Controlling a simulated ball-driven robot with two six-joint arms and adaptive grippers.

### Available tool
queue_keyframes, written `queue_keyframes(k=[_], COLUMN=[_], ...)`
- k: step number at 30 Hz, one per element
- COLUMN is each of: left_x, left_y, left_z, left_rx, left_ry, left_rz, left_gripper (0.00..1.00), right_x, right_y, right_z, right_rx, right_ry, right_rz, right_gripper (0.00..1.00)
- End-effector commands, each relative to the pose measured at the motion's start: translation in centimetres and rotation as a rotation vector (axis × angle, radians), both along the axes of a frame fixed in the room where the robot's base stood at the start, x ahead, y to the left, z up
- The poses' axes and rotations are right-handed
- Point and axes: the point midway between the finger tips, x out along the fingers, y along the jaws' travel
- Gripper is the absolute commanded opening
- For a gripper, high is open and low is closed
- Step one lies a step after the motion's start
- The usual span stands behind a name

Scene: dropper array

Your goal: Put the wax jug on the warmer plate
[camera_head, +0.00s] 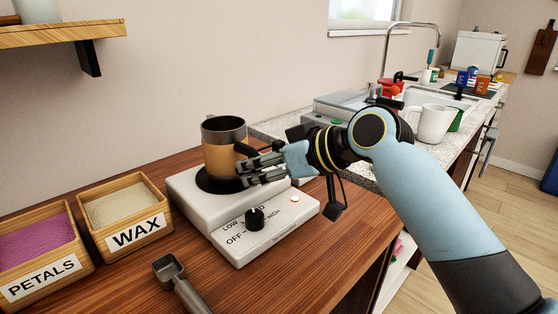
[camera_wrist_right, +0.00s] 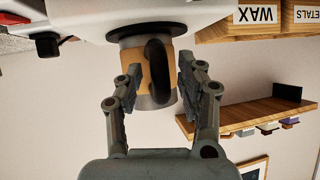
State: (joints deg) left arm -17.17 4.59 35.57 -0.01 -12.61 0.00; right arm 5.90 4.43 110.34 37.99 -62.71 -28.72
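The wax jug (camera_head: 222,152), tan-banded with a dark grey rim and black handle (camera_head: 246,150), stands upright on the round black plate (camera_head: 203,186) of the white warmer (camera_head: 191,203). My right gripper (camera_head: 246,168) is at the jug's handle side. In the right wrist view, which is upside down, the jug (camera_wrist_right: 168,97) and handle (camera_wrist_right: 154,62) show between the two spread fingers (camera_wrist_right: 160,78). The fingers look apart from the handle; contact with the jug's side is hard to tell. My left gripper is out of view.
A WAX box (camera_head: 136,232) and a PETALS box (camera_head: 42,279) stand left of the warmer. A metal scoop (camera_head: 172,270) lies in front. The warmer's dial (camera_head: 255,218) and lit lamp (camera_head: 294,198) face front. A white mug (camera_head: 433,123) is on the counter.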

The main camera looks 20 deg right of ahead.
Motion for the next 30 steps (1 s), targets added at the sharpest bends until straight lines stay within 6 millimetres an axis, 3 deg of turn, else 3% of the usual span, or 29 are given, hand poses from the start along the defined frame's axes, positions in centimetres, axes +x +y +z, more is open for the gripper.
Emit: queue_keyframes(k=[13,20,30], left_x=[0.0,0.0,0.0], left_y=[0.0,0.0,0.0], left_z=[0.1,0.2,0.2], left_rx=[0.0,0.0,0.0], left_ry=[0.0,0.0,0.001], left_rz=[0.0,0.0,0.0], left_gripper=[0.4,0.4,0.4], right_x=[-6.6,-8.0,-8.1], right_y=[-4.7,-5.6,-5.6], right_z=[4.3,5.2,5.4], right_rx=[-0.007,-0.002,0.0], right_ry=[0.0,0.001,0.0], right_rz=[0.001,0.002,0.002], right_gripper=[0.38,0.38,0.38])
